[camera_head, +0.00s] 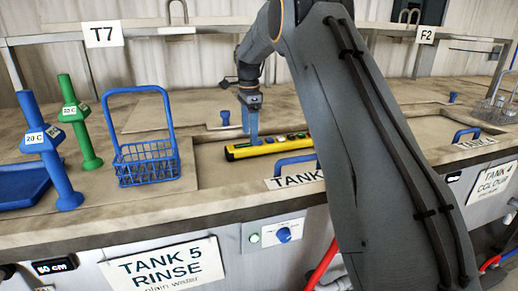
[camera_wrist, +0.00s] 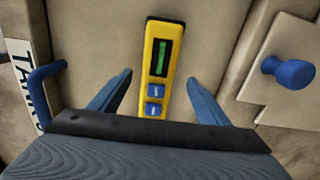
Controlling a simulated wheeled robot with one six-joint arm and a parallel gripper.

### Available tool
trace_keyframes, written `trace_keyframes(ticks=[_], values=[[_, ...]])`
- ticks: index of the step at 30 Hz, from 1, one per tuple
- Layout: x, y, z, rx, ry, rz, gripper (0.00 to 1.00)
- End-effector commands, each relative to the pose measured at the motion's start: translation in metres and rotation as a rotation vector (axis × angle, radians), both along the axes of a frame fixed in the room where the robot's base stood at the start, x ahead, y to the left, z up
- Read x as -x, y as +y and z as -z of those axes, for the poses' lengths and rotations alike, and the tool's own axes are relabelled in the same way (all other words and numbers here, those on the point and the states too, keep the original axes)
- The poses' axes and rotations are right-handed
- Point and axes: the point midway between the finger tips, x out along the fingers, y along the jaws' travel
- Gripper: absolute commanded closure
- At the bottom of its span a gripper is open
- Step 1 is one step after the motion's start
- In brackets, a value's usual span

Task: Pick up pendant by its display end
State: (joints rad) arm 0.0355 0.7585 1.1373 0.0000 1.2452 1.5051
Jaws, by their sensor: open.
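The pendant is a yellow bar with a green display and blue buttons. In the wrist view the pendant (camera_wrist: 148,65) points away from me, its display at the far end and two buttons nearer. Its near part runs behind my gripper's dark crossbar and is hidden. My gripper (camera_wrist: 160,78) is open, with one blue finger on each side of the pendant and gaps between. In the head view the pendant (camera_head: 270,146) lies on the bench top near the front edge, and my gripper (camera_head: 252,138) points down over its left part. I cannot tell the exact finger height.
A blue handle (camera_wrist: 45,75) is left of the pendant in the wrist view, and a blue knob (camera_wrist: 290,72) is on a lid to the right. In the head view a blue wire basket (camera_head: 148,165) stands left of the pendant, beside green (camera_head: 80,125) and blue (camera_head: 50,155) posts.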

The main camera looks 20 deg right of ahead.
Motion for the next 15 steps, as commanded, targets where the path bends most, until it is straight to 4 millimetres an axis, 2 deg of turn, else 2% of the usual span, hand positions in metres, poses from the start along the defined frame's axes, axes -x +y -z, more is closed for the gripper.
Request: trace_keyframes(ticks=[9,15], values=[[0.004,0.005,0.037,0.0,0.004,-0.003,0.3],[0.003,0.007,0.048,0.0,0.001,-0.005,0.3]])
